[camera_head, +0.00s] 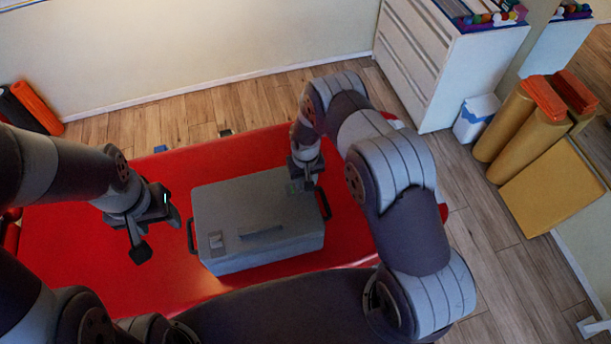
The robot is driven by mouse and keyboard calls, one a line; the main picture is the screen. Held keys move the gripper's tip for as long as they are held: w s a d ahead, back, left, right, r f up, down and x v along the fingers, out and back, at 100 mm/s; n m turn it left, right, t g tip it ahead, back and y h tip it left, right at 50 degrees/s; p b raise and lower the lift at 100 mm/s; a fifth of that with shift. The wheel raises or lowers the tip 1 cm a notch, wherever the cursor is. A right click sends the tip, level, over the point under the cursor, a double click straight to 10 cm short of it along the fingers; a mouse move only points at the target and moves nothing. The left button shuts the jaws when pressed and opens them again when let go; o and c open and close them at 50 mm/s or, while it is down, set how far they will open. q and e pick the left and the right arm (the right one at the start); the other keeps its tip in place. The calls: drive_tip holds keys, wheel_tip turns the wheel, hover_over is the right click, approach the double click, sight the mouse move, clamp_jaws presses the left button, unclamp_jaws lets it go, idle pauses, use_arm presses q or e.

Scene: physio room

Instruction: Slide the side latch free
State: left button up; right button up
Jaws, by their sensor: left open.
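A closed grey case (245,210) lies on the red padded table (80,235). It has a dark handle (261,234) on its lid and a small latch (216,241) near its front left corner. Dark side grips show at its left end (190,237) and right end (324,203). My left gripper (158,236) is open and empty, to the left of the case and apart from it. My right gripper (304,183) points down at the right end of the lid. Its fingertips and whatever lies under them are mostly hidden, so contact is unclear.
My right arm covers the table's right part. Orange and black rolls (35,107) lie at the far left. A white drawer cabinet (430,55), a small white bin (477,117) and tan bolsters (505,120) stand at the right. The red surface left of the case is clear.

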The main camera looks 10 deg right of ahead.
sight(295, 190)
drive_tip(key=shift+f, duration=0.3)
drive_tip(key=shift+s+a+f, duration=0.1)
drive_tip(key=shift+a+f, duration=0.05)
drive_tip(key=shift+a, duration=0.1)
drive_tip(key=shift+d, duration=0.1)
clamp_jaws()
drive_tip(key=shift+a+f+b, duration=0.2)
drive_tip(key=shift+a+b, duration=0.7)
drive_tip(key=shift+a, duration=0.3)
drive_tip(key=shift+a+r, duration=0.2)
drive_tip(key=shift+a, duration=0.05)
use_arm(q)
drive_tip(key=shift+s+a+f, duration=0.1)
drive_tip(key=shift+a+f, duration=0.1)
drive_tip(key=shift+f, duration=0.5)
use_arm(e)
unclamp_jaws()
drive_tip(key=shift+r, duration=0.1)
